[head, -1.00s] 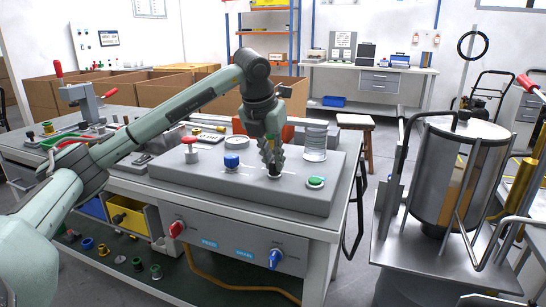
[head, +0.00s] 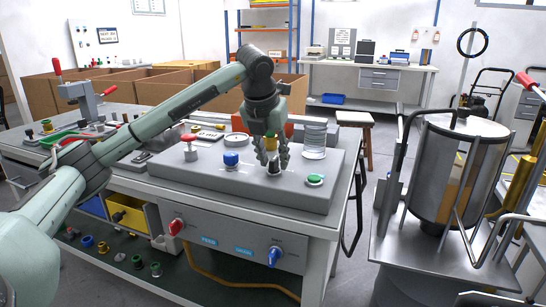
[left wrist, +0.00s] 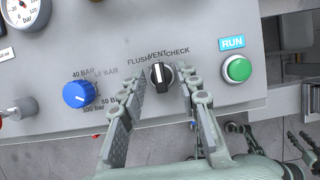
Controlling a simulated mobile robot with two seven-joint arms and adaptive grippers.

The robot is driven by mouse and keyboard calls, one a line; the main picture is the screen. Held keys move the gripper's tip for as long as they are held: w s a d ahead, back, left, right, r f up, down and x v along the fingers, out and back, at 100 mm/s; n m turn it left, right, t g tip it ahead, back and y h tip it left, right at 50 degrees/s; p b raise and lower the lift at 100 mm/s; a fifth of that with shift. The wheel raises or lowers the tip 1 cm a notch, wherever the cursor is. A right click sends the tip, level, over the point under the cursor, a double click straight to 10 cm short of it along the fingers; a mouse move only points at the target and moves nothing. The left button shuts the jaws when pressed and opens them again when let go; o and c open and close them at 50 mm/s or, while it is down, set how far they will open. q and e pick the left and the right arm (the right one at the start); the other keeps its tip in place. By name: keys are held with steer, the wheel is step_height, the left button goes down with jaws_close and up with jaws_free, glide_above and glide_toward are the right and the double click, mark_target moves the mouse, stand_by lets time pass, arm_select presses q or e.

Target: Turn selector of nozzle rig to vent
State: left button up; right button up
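The selector is a black knob with a white pointer line (left wrist: 161,74) on the grey panel of the nozzle rig (head: 210,183). In the left wrist view its line points up at the VENT label, between FLUSH and CHECK. The knob also shows in the head view (head: 274,168). My left gripper (head: 272,160) is over it with the fingers spread. In the left wrist view the open fingers (left wrist: 162,88) stand on either side of the knob, with gaps between them and it.
A blue pressure knob (left wrist: 79,94) lies left of the selector and a green RUN button (left wrist: 237,69) right of it. A red-topped valve (head: 190,150) and a clear cylinder (head: 315,142) stand on the rig. A steel tank (head: 455,175) is at the right.

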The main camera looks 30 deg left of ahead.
arm_select(q)
steer(key=v, duration=1.2)
stand_by(0.4)
